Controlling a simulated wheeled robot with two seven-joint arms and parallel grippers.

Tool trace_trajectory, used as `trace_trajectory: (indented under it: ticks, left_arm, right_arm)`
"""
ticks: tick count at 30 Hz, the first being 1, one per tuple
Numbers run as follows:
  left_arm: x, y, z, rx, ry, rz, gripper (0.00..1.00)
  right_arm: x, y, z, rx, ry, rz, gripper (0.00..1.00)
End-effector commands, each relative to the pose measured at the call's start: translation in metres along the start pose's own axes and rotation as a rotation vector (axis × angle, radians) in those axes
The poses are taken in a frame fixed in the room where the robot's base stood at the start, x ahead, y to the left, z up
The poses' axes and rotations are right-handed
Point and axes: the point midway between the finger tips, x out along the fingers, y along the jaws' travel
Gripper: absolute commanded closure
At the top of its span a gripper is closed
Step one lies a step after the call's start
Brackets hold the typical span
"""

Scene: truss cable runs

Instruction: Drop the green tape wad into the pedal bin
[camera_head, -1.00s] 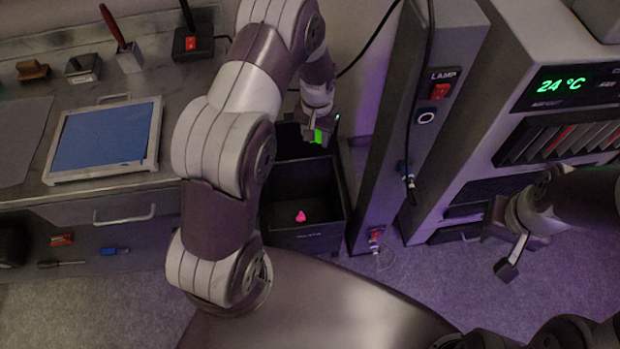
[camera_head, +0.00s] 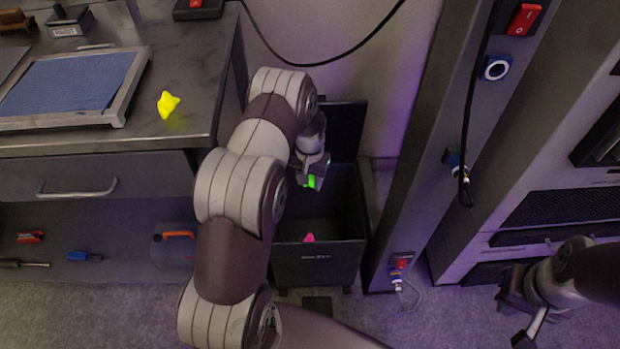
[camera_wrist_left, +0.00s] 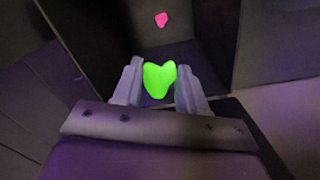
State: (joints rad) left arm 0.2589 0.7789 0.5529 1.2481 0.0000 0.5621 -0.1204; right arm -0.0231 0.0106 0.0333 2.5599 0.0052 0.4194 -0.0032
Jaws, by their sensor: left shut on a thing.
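The green tape wad (camera_head: 311,182) is between the fingers of my left gripper (camera_head: 313,178), which is shut on it. The wrist view shows the green wad (camera_wrist_left: 159,79) between both fingertips. The black pedal bin (camera_head: 318,265) stands open, its lid (camera_head: 348,128) raised at the back. My left gripper is over the bin's opening, towards its back left; its exact height is hard to tell. A pink wad (camera_head: 309,238) lies inside the bin near the front wall. My right gripper (camera_head: 528,318) looks open and empty at lower right.
A yellow wad (camera_head: 168,104) lies on the workbench (camera_head: 190,60), beside a blue-topped tray (camera_head: 70,85). The bench stands left of the bin. A tall grey post (camera_head: 425,150) with a red switch and cables stands close on the bin's right.

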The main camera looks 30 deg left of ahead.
Motion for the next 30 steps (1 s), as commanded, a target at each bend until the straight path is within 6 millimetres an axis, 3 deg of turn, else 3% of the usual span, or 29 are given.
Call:
trace_trajectory:
  ticks: [2, 10, 11, 12, 13, 23, 30]
  left_arm:
    - [0.013, 0.0, 0.0, 0.0, 0.001, 0.0, 0.87]
    - [0.012, 0.0, 0.0, 0.0, 0.001, 0.0, 0.87]
    - [0.012, 0.0, 0.0, 0.0, 0.001, 0.0, 0.48]
    - [0.012, 0.0, 0.0, 0.0, 0.001, 0.0, 0.35]
    - [0.012, 0.0, 0.0, 0.0, 0.001, 0.0, 0.29]
    - [0.005, 0.0, -0.001, 0.0, 0.002, 0.0, 0.29]
    - [-0.054, 0.0, -0.001, 0.0, 0.005, -0.001, 0.29]
  right_arm:
    - [0.012, 0.0, 0.002, 0.0, 0.0, 0.0, 1.0]
    - [0.011, 0.0, 0.001, 0.0, 0.0, 0.0, 1.0]
    - [0.011, 0.0, 0.001, 0.0, 0.0, 0.0, 1.0]
    - [0.011, 0.0, 0.001, 0.0, 0.0, 0.0, 1.0]
    - [0.011, 0.0, 0.001, 0.0, 0.0, 0.0, 1.0]
    - [0.008, 0.0, 0.001, 0.0, 0.0, 0.0, 1.0]
    - [-0.011, 0.0, -0.001, 0.0, 0.0, 0.0, 1.0]
